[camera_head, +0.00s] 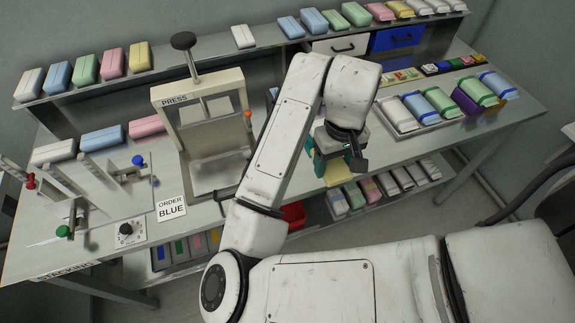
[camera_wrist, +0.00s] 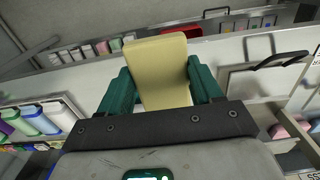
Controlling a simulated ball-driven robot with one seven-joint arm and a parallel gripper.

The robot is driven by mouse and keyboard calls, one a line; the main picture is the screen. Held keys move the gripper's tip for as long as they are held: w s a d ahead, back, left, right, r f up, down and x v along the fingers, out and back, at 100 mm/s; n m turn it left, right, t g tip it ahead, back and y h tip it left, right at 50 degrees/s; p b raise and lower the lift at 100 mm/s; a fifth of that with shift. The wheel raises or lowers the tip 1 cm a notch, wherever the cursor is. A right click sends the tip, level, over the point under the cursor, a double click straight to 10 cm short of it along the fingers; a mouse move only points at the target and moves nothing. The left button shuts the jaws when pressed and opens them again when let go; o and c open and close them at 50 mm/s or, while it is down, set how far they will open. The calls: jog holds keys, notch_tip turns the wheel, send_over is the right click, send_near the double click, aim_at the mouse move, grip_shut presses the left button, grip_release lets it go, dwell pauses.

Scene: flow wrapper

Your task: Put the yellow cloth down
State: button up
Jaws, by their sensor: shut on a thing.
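The yellow cloth (camera_head: 338,175) is a flat, pale yellow folded piece. It hangs just below my gripper (camera_head: 334,160) at the front edge of the bench in the head view. In the wrist view, the yellow cloth (camera_wrist: 158,62) stands between the two teal fingers of my gripper (camera_wrist: 161,84), which are shut on it. The fingers hide its sides. Whether it touches anything beneath cannot be told.
A press (camera_head: 206,118) stands on the bench left of my arm. A tray (camera_head: 400,128) of wrapped packs lies to the right. A back shelf (camera_head: 150,72) holds coloured cloths. A lower shelf (camera_head: 395,196) under the bench holds several packs. An "ORDER BLUE" card (camera_head: 171,208) lies at left.

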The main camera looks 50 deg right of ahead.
jog(key=w+f+b, duration=0.1)
jog(key=w+f, duration=0.2)
jog(key=w, duration=0.1)
jog(key=w+d+f+b, duration=0.1)
jog(key=w+f+b, duration=0.1)
jog(key=w, duration=0.2)
jog(key=w+d+f+b, duration=0.1)
jog(key=w+f, duration=0.2)
jog(key=shift+w+f, duration=0.35)
jog(key=shift+w, duration=0.05)
jog(key=shift+w+f+b, duration=0.25)
jog(key=shift+w+b, duration=0.15)
jog(key=shift+b, duration=0.05)
jog(key=shift+w+f, duration=0.1)
jog(key=shift+f, duration=0.2)
jog(key=shift+w+f+b, duration=0.1)
jog(key=shift+f+b, duration=0.75)
jog(key=shift+f, duration=0.55)
jog(key=shift+f, duration=0.1)
jog(key=o, duration=1.1)
